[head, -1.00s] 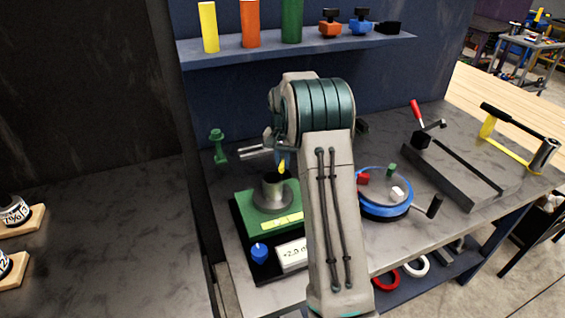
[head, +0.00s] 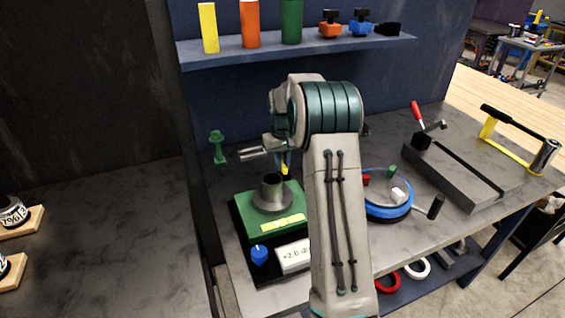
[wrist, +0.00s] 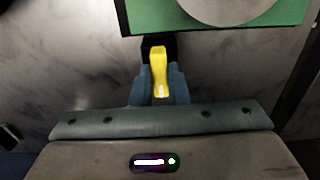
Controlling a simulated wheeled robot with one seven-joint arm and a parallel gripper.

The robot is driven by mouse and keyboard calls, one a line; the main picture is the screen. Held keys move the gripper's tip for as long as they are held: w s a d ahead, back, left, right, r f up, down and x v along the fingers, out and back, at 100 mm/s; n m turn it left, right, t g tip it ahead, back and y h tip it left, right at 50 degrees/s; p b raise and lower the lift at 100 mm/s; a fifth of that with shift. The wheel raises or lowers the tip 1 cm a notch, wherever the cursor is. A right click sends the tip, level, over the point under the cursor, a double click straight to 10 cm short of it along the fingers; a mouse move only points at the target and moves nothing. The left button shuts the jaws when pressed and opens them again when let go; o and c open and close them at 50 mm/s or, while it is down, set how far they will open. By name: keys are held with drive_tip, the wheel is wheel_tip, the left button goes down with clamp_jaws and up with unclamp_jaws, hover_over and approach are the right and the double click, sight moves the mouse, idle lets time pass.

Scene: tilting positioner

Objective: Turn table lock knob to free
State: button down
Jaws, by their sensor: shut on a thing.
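The tilting positioner is a green block (head: 245,209) on a black base, with a grey round cup on top. A yellow knob (wrist: 159,62) with a black part behind it shows beside the green block in the wrist view. It also shows behind the cup in the head view (head: 284,170). My gripper (wrist: 160,84) has its blue fingers on both sides of the yellow knob and is shut on it. In the head view my gripper (head: 281,159) points down behind the cup. No lock or free mark can be read on the knob.
A blue knob (head: 259,255) and a white display plate (head: 294,256) are at the front of the positioner. A green clamp-like part (head: 217,147) stands at the left. A blue round dish (head: 387,211) and a grey vise (head: 460,171) are at the right.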

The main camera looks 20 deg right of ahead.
drive_tip(key=shift+r, duration=0.1)
idle(0.3)
drive_tip(key=c, duration=1.4)
unclamp_jaws()
wheel_tip(320, 180, up, 14)
drive_tip(key=shift+b, duration=0.4)
drive_tip(key=shift+a, duration=0.1)
